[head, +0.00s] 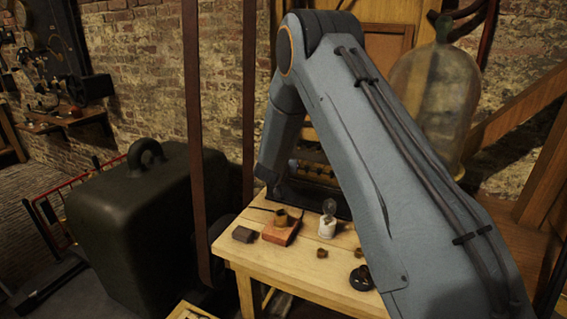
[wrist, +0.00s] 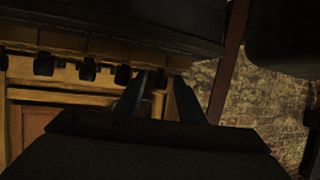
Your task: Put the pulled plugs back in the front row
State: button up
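In the wrist view my gripper (wrist: 158,98) shows two dark fingers standing apart, with nothing visible between them. A row of dark knob-like plugs (wrist: 88,71) hangs from a yellowish rail in that view, close to the left finger. In the head view a dark rack with yellowish pieces (head: 312,171) stands at the back of the table, partly behind my arm. Two small brown pieces, possibly loose plugs, lie on the table, one left (head: 322,253) and one right (head: 358,253). My gripper is not clearly visible in the head view.
A large glass vessel (head: 432,95) stands behind my arm.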

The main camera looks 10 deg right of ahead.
jog(key=s+a+r+n+g+y+b, duration=0.1)
jog(key=s+a+g+y, duration=0.1)
jog(key=s, duration=0.9)
jog(key=s+a+r+n+g+y+b, duration=0.1)
jog(key=s+a+r+n+g+y, duration=0.15)
jog(key=s, duration=0.85)
jog(key=s+d+f+g, duration=0.1)
jog(key=s+d+g, duration=0.1)
jog(key=s, duration=1.1)
jog(key=s+d+f+g, duration=0.1)
jog(key=s+g, duration=0.4)
jog(key=s, duration=0.8)
jog(key=shift+s+d+n, duration=0.3)
jog(key=shift+d+n, duration=0.05)
jog(key=shift+d, duration=0.45)
